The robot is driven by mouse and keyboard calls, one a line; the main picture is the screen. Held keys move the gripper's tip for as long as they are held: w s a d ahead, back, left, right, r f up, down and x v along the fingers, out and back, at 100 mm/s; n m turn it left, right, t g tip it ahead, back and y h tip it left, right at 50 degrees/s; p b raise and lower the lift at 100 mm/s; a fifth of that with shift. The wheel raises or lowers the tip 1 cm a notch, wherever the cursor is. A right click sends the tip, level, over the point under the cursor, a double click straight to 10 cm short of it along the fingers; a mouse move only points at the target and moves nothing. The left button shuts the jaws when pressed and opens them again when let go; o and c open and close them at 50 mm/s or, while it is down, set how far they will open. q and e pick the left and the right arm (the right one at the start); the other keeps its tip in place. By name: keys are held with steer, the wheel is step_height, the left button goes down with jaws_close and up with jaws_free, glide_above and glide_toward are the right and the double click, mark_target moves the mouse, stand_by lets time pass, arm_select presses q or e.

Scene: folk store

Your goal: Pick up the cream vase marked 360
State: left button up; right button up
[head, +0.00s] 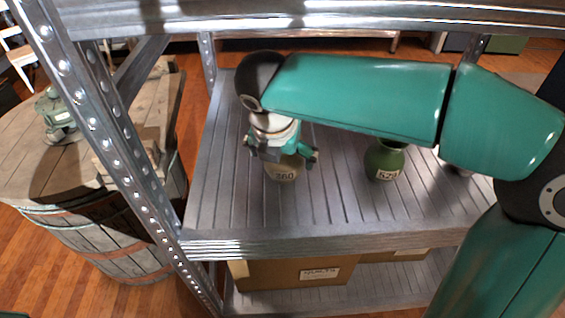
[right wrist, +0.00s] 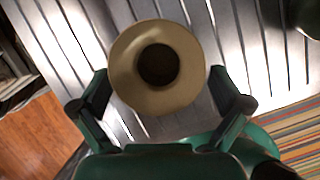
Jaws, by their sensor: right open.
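The cream vase marked 360 (head: 285,174) stands upright on the grey slatted metal shelf (head: 330,205), partly covered from above by my right gripper (head: 283,156). In the right wrist view the vase (right wrist: 130,88) is seen from above, with its round cream rim and dark opening. The right gripper (right wrist: 162,108) is open, with one finger on each side of the lower part of the rim. Whether the fingers touch the vase I cannot tell. My left gripper is not in view.
A green vase marked 529 (head: 384,161) stands to the right on the same shelf, under my right arm. Another object (head: 458,168) is mostly hidden behind the arm. Metal uprights (head: 125,160) frame the shelf, and a cardboard box (head: 295,272) sits below.

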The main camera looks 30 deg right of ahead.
mark_target(283, 161)
steer(key=x, duration=0.3)
steer(key=shift+f+b, duration=0.1)
steer(key=shift+b, duration=0.25)
steer(key=c, duration=1.2)
steer(key=shift+r, duration=0.25)
